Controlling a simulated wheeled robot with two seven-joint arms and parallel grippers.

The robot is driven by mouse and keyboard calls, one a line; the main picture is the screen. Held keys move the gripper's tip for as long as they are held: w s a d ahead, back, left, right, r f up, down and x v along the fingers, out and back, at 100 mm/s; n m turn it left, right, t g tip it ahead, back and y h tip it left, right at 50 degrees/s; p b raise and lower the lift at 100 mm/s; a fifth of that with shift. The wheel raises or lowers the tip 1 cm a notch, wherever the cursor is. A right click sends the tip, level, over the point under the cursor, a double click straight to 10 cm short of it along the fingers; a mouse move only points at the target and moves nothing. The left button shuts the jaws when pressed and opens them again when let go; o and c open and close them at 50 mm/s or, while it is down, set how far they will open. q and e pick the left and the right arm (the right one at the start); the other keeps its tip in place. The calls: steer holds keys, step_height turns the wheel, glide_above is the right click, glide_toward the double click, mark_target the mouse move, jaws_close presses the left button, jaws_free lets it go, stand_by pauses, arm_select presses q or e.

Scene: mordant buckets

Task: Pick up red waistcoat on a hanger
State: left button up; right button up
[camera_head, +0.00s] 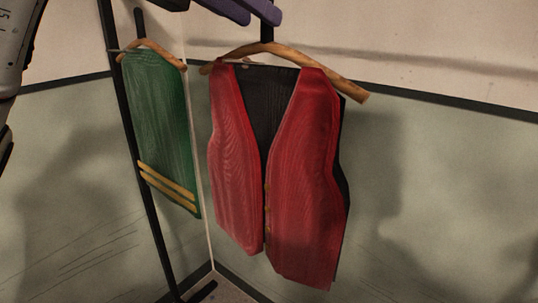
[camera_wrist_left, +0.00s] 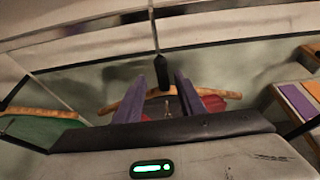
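The red waistcoat (camera_head: 310,180), with a black back and small buttons, hangs on a wooden hanger (camera_head: 345,86) in the head view. A dark upright piece (camera_head: 267,32) rises from the hanger's middle. My left gripper (camera_head: 262,20) reaches in at the top with two purple fingers. In the left wrist view the fingers (camera_wrist_left: 164,76) stand apart, with the dark piece (camera_wrist_left: 161,68) between them and gaps on both sides. The wooden hanger (camera_wrist_left: 128,100) and bits of red show beyond. Most of the waistcoat is hidden there by the gripper body. My right gripper is not in view.
A green garment with gold stripes (camera_head: 165,130) hangs on another wooden hanger to the left, by a thin black pole (camera_head: 140,170). Walls meet in a corner behind. In the left wrist view, a wooden piece with purple and orange panels (camera_wrist_left: 297,100) is at right.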

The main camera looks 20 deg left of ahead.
arm_select(q)
steer(key=p+x, duration=0.1)
steer(key=x, duration=0.6)
steer(key=shift+d+f+p, duration=0.3)
steer(key=shift+f, duration=0.1)
steer(key=shift+w, duration=0.15)
steer(key=shift+c, duration=0.4)
jaws_close()
steer(key=shift+r, duration=0.1)
stand_by(0.4)
